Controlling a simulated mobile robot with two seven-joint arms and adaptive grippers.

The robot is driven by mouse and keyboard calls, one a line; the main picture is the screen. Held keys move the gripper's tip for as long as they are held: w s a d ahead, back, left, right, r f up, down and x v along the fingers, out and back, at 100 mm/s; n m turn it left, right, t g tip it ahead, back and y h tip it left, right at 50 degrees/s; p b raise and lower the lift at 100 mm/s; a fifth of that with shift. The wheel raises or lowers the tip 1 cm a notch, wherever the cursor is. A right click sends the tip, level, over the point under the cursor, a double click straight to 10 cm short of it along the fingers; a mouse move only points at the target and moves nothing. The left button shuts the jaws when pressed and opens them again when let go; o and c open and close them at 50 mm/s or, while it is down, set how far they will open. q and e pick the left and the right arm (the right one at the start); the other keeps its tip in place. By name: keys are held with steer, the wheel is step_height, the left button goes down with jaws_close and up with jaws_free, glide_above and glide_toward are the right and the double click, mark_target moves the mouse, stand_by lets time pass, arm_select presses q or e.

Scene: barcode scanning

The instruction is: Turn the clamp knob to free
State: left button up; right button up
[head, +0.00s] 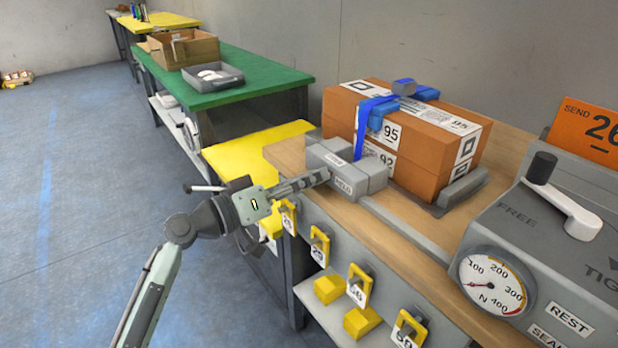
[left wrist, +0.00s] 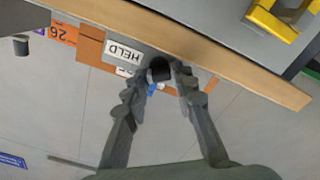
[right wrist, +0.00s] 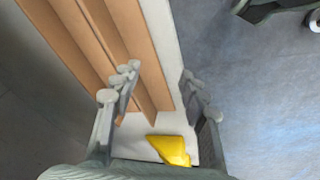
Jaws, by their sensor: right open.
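The clamp knob (head: 562,203) is a pale lever with a dark upright grip, on the grey machine (head: 500,235) at the right of the head view. The word FREE is at its left and TIGHT, cut by the frame, at lower right; the lever's broad end lies toward TIGHT. My left gripper (head: 325,178) is at the grey block (head: 345,165) marked HELD, far left of the knob. In the left wrist view its fingers close around a dark peg (left wrist: 160,70). My right gripper (right wrist: 160,78) is open and empty; it is outside the head view, and the knob is not seen between its fingers.
A strapped cardboard box (head: 415,135) stands on the wooden bench behind the block. A dial gauge (head: 492,283) is on the machine's front. Yellow numbered hooks (head: 358,287) line the bench's front edge. An orange SEND sign (head: 590,130) stands behind the machine.

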arm_select(q)
steer(key=o, duration=0.3)
arm_select(e)
steer(key=shift+s, duration=0.15)
steer(key=shift+r, duration=0.1)
